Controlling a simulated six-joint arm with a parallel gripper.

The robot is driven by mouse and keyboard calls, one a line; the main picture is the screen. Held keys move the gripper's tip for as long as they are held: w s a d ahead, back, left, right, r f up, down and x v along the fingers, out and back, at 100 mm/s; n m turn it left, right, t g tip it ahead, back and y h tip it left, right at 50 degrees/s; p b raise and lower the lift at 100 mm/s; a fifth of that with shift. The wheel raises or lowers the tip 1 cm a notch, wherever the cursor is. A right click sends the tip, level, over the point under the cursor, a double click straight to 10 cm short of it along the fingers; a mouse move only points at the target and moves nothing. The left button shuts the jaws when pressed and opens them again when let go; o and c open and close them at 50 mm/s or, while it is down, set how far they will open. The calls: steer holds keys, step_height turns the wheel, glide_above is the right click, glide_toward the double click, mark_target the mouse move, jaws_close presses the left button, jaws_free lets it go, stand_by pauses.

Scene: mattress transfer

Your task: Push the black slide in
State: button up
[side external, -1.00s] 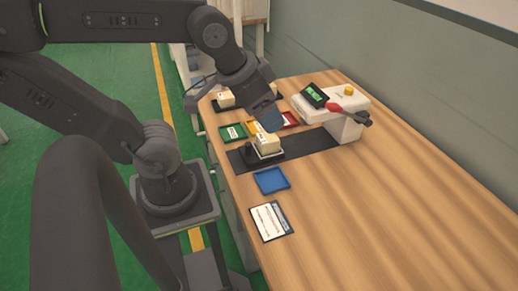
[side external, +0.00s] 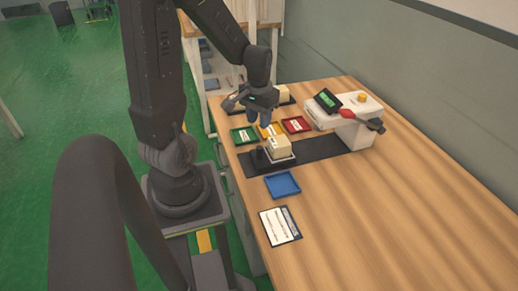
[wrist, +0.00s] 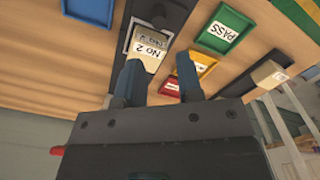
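The black slide (side external: 262,159) sits at the near-left end of a black strip (side external: 318,148) on the wooden table. A cream block (side external: 279,148) rests on the slide's plate; its "No 2" label shows in the wrist view (wrist: 151,50). My gripper (side external: 259,121) hangs above and behind the block, apart from it in the side view. In the wrist view my gripper (wrist: 158,66) has its two blue fingers spread with nothing held between them.
A white press-like machine (side external: 345,115) with a red-tipped lever and green screen stands at the strip's far end. Green (side external: 244,135), yellow (side external: 270,130), red (side external: 295,125) and blue (side external: 283,185) trays surround the strip. A label card (side external: 280,226) lies in front. The right table is clear.

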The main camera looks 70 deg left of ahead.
mark_target(259, 148)
step_height(259, 148, down, 11)
steer(key=shift+f, duration=0.2)
steer(key=shift+c, duration=0.3)
jaws_close()
